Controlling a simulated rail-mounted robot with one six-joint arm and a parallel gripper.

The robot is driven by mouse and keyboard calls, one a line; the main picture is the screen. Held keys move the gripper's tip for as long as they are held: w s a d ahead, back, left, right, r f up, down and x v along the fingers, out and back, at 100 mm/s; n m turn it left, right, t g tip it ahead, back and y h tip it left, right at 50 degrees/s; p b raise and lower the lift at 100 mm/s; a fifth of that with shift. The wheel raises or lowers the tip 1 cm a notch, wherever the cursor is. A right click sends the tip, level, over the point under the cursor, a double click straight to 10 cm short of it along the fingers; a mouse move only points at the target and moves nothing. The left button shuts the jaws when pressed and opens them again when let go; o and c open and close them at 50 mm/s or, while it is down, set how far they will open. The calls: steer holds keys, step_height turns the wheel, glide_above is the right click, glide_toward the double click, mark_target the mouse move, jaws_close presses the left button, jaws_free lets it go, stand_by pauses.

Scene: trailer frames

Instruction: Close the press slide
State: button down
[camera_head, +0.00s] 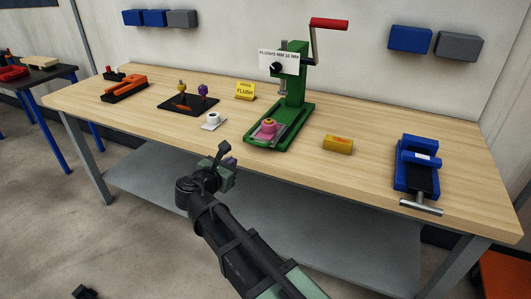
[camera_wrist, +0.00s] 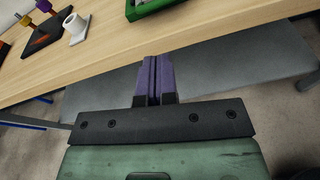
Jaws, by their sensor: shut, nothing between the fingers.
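The green press (camera_head: 290,95) stands on the wooden bench with a red-handled crank (camera_head: 328,24) at its top right. Its slide at the base carries a pink round part (camera_head: 268,126) and sits forward of the column.
A white cup-like part (camera_head: 212,120) stands left of the press, near the bench front. A yellow FLUSH sign (camera_head: 245,91), a black tray (camera_head: 188,103) and an orange tool (camera_head: 124,86) lie further left. A yellow block (camera_head: 338,145) and blue vise (camera_head: 416,165) stand right.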

mark_target(254, 143)
steer(key=w+d+b, duration=0.1)
steer(key=w, duration=0.3)
steer(key=w+d+f+n+b, duration=0.1)
steer(key=w+d, duration=0.1)
steer(key=w, duration=0.2)
steer(key=w+d+f+n, duration=0.1)
steer(key=w+d, duration=0.1)
steer(key=w, duration=0.2)
steer(key=shift+w+d+f+b, duration=0.15)
steer(key=shift+w+d+b, duration=0.1)
steer(key=shift+b, duration=0.15)
steer(key=shift+a, duration=0.1)
